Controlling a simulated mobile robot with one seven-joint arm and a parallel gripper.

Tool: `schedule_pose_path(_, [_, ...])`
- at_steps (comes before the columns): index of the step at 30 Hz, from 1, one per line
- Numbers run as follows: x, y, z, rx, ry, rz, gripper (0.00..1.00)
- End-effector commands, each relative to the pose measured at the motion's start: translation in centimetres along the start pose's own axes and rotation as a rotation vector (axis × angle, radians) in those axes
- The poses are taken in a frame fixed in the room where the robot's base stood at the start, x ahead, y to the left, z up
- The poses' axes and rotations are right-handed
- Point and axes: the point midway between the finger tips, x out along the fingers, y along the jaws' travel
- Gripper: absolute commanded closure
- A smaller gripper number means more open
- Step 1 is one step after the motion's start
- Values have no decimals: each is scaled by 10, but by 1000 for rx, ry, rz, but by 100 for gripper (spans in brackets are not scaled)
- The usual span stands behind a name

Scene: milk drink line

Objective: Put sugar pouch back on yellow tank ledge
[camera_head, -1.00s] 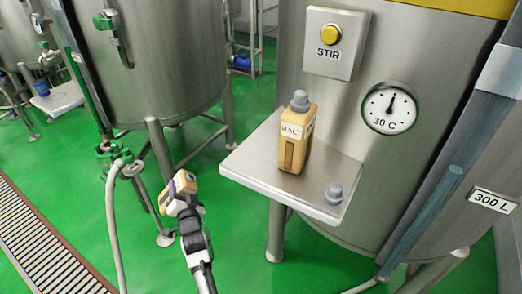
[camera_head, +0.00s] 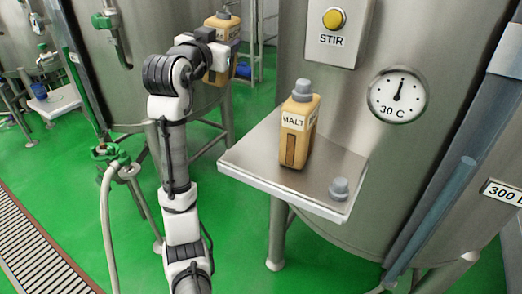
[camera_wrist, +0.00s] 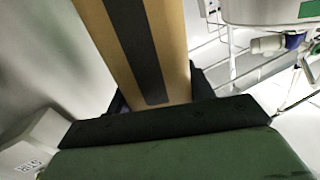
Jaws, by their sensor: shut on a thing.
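My gripper (camera_head: 216,60) is raised left of the ledge, shut on a tan jug (camera_head: 222,24) with a grey cap. My gripper hides part of the jug, and no label on it is readable. In the wrist view, the tan jug (camera_wrist: 178,45) with a dark strip stands between the dark fingers (camera_wrist: 165,120). No thing that I can tell as a sugar pouch shows. A steel ledge (camera_head: 255,165) juts from the tank (camera_head: 350,140) on the right. A tan jug marked MALT (camera_head: 298,130) stands upright on it.
A grey cap-like knob (camera_head: 339,188) sits at the ledge's front right corner. The tank bears a STIR button (camera_head: 334,18) and a dial (camera_head: 397,96). Another tank (camera_head: 130,60) stands behind my arm. The ledge's left and front parts are bare.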

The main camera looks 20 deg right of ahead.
Motion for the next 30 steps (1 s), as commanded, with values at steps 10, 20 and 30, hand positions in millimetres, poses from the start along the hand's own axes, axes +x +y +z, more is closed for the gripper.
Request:
schedule_pose_path(10, [-59,90,-93,-151,22,227,89])
schedule_pose_path(20, [-65,105,-54,-174,14,246,89])
schedule_pose_path(30, [-65,117,18,-174,15,245,89])
